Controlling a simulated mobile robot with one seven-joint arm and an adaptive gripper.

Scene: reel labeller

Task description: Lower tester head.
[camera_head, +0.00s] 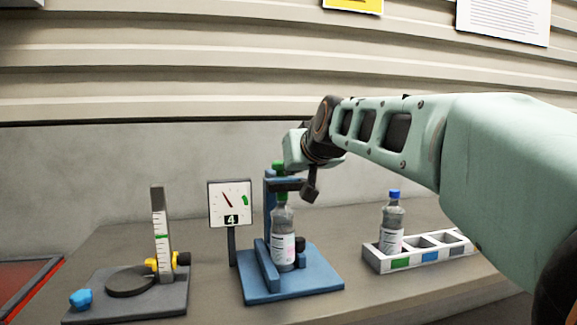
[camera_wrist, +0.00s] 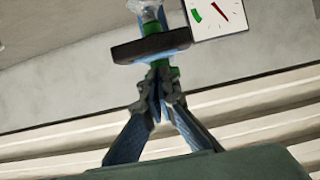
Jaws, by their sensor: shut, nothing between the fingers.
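The tester (camera_head: 300,285) is a blue stand with a flat base and an upright post. Its head is a dark crossbar (camera_head: 289,184) with a green knob (camera_head: 279,166) on top. A clear bottle (camera_head: 283,240) with a white label stands upright under the head; its top is close beneath the crossbar. In the wrist view, turned over, the dark crossbar (camera_wrist: 150,46) lies between the bottle (camera_wrist: 146,10) and my gripper (camera_wrist: 160,84). My gripper is shut and empty, its fingertips at the green knob (camera_wrist: 163,73); whether they touch it I cannot tell.
A dial (camera_head: 230,204) with a red needle, a green band and a "4" stands left of the tester. Further left is a dark-based stand with a scale (camera_head: 160,235). At right, a white rack (camera_head: 418,257) holds a blue-capped bottle (camera_head: 392,218). The wall is close behind.

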